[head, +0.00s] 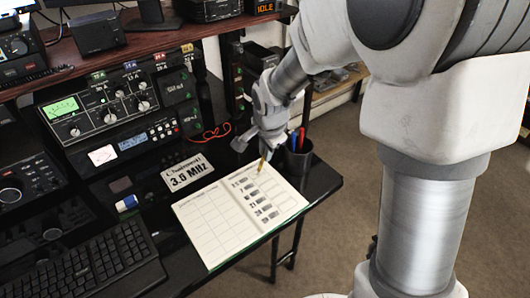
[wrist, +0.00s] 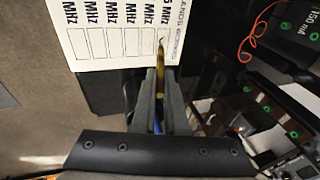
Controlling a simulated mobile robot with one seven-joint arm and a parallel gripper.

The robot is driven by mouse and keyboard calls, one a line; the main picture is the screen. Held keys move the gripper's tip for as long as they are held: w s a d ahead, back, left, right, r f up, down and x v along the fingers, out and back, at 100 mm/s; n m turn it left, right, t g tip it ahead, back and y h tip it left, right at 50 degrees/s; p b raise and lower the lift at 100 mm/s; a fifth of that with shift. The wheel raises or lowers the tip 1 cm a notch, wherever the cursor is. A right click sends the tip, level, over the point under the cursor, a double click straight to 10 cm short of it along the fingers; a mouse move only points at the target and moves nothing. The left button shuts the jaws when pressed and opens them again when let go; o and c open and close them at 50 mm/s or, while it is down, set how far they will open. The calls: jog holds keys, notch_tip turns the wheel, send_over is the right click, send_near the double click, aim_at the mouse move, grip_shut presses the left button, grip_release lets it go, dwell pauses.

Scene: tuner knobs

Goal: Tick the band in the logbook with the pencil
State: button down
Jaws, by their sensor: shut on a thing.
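My gripper (head: 267,143) is shut on a yellow pencil (head: 262,165), which points down over the open logbook (head: 203,222). The pencil (wrist: 160,62) also shows in the wrist view, between the fingers (wrist: 160,95). The logbook page (wrist: 110,55) there has a column of MHz lines, each with an empty-looking box. The pencil tip is at the box (wrist: 163,37) of the line nearest the heading, whose label ends in "5 MHz". I cannot tell whether the tip touches the paper or has left a mark. A sign (head: 187,173) reading about 3.5 or 3.6 MHz lies left of the gripper.
A dark cup (head: 299,160) with red and blue pens stands right beside my gripper. A keyboard (head: 85,265) is at the front left. Radio gear (head: 100,108) fills the back left. A red cable (head: 208,134) lies behind the sign. The desk's right edge is close to the logbook.

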jog(key=shift+w+d, duration=0.3)
jog(key=shift+w, duration=0.55)
dwell(0.4)
jog(key=shift+r, duration=0.1)
notch_tip(320, 180, up, 6)
jog(key=p, duration=0.3)
jog(key=shift+p, duration=0.35)
